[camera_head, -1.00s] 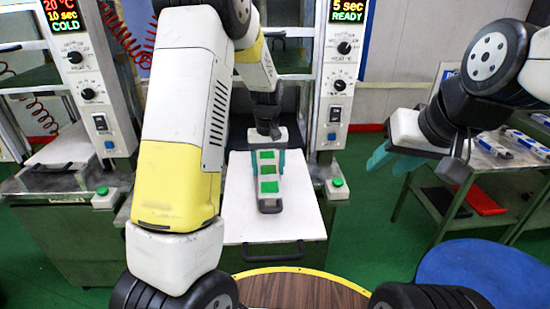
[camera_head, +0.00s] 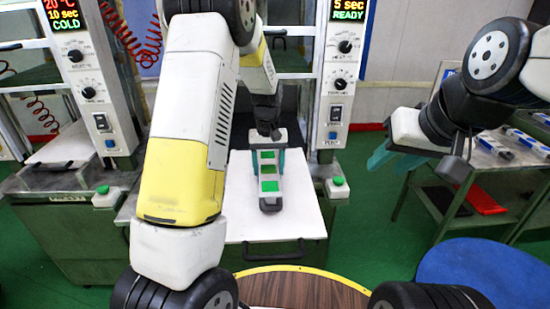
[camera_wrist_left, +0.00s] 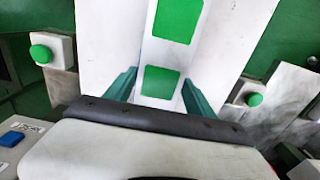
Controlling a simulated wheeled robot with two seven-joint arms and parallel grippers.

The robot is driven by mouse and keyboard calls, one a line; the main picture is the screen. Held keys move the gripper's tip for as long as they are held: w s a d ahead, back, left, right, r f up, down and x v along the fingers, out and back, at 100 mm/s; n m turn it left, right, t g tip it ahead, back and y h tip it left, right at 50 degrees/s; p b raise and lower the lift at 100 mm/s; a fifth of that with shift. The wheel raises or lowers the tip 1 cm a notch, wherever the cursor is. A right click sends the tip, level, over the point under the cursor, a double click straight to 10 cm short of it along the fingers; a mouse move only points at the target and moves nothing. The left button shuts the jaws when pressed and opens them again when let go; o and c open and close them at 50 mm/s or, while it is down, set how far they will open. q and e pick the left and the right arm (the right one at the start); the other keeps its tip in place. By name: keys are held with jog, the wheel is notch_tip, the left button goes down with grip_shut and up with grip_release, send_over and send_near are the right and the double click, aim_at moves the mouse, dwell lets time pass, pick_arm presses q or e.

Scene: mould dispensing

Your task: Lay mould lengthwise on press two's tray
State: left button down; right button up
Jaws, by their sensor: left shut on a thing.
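The mould (camera_head: 269,187) is a narrow white and grey bar with green squares on top. It lies along the front-to-back direction of press two's white tray (camera_head: 238,205), near the tray's middle. I cannot tell whether it rests on the tray or hangs just above it. My left gripper (camera_head: 268,158) is shut on the mould's far end, with a teal finger on each side. In the left wrist view, the mould (camera_wrist_left: 168,50) runs between the fingers (camera_wrist_left: 160,88). My right gripper (camera_head: 393,158) is open and empty, away to the right.
The tray has a dark handle (camera_head: 273,252) at its front edge. Press two's control panel (camera_head: 340,75) stands to the right, with a green button (camera_head: 339,181) below it. Another press (camera_head: 80,80) is at left. A round wooden table (camera_head: 300,287) and blue stool (camera_head: 467,268) are in front.

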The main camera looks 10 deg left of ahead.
pick_arm(q)
jog(key=shift+f, duration=0.35)
jog(key=shift+c, duration=1.2)
grip_release()
jog(key=shift+f, duration=0.1)
notch_tip(320, 180, up, 8)
jog(key=s+a+r+m+t+h, duration=0.1)
jog(key=s+a+r+t+h, duration=0.15)
jog(key=s+r, duration=1.05)
jog(key=s+r+m+t, duration=0.2)
jog(key=s+t, duration=0.1)
jog(key=s, duration=1)
jog(key=shift+s+d+t, duration=0.15)
jog(key=shift+s+t, duration=0.05)
jog(key=shift+t, duration=0.15)
